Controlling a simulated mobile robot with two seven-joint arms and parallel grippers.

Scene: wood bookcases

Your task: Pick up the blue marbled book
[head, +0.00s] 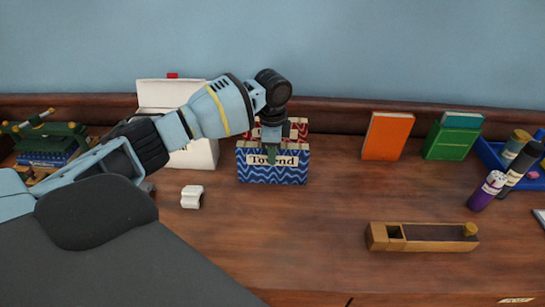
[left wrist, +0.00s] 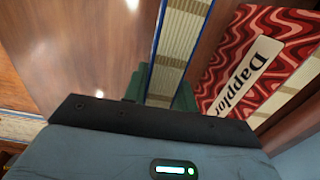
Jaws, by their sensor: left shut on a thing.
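The blue marbled book (head: 290,175) has a wavy blue pattern and a cream label. It stands upright in the middle of the head view, in front of a red marbled book (head: 298,129). My left gripper (head: 270,152) reaches it from above and is shut on its top part, with one dark green finger over the cover. In the left wrist view, the blue book's page edge (left wrist: 184,32) runs between the green fingers, and the red marbled book (left wrist: 240,70) is to the right. I cannot tell whether the book's bottom touches the desk. My right gripper is not in view.
A white box (head: 205,153) stands left of the books, with a small white object (head: 191,197) in front. An orange book (head: 387,137) and a green book (head: 449,141) stand to the right. The desk between is clear.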

